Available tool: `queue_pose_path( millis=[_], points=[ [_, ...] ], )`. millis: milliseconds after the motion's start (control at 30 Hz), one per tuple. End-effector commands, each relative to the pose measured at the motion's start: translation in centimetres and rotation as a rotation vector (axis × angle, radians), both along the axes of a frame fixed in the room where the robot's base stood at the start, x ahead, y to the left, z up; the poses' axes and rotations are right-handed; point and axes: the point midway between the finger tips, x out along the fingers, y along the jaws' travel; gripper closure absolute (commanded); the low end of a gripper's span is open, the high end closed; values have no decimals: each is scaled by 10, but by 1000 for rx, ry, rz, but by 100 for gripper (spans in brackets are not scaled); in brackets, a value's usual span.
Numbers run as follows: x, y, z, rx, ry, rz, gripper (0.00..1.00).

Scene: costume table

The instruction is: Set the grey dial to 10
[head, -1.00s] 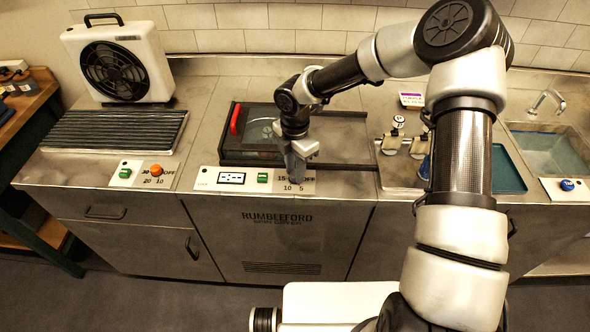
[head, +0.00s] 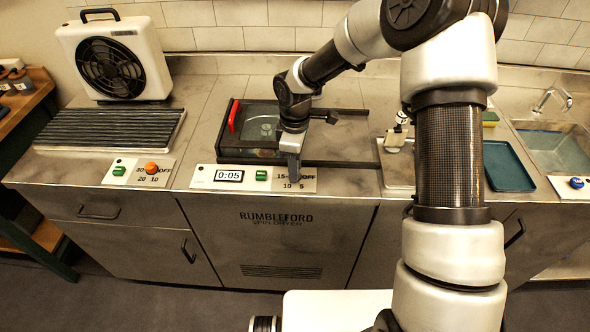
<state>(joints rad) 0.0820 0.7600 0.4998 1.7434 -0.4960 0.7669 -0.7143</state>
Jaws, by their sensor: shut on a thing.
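The middle control panel (head: 205,180) on the front of the counter carries a display (head: 229,176) that reads 0:05, a green switch (head: 261,175) and the dial marks 15, OFF, 10 and 5. My gripper (head: 293,174) points down at the centre of these marks and is shut on the grey dial. The dial is almost wholly hidden by the fingers, so I cannot see which mark it points at.
Behind the panel is a dark-framed spin dryer lid with a red handle (head: 233,116). To the left is another panel with an orange dial (head: 152,168), near a white fan unit (head: 115,62). A teal tray (head: 505,165) and a sink (head: 556,150) are at the right.

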Motion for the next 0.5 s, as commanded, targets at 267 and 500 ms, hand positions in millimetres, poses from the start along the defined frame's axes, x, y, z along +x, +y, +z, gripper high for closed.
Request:
queue_pose_path(
  millis=[267,500],
  points=[
    [1,1,-2,0,-3,-260,98],
    [1,1,-1,1,-4,-488,98]
  ],
)
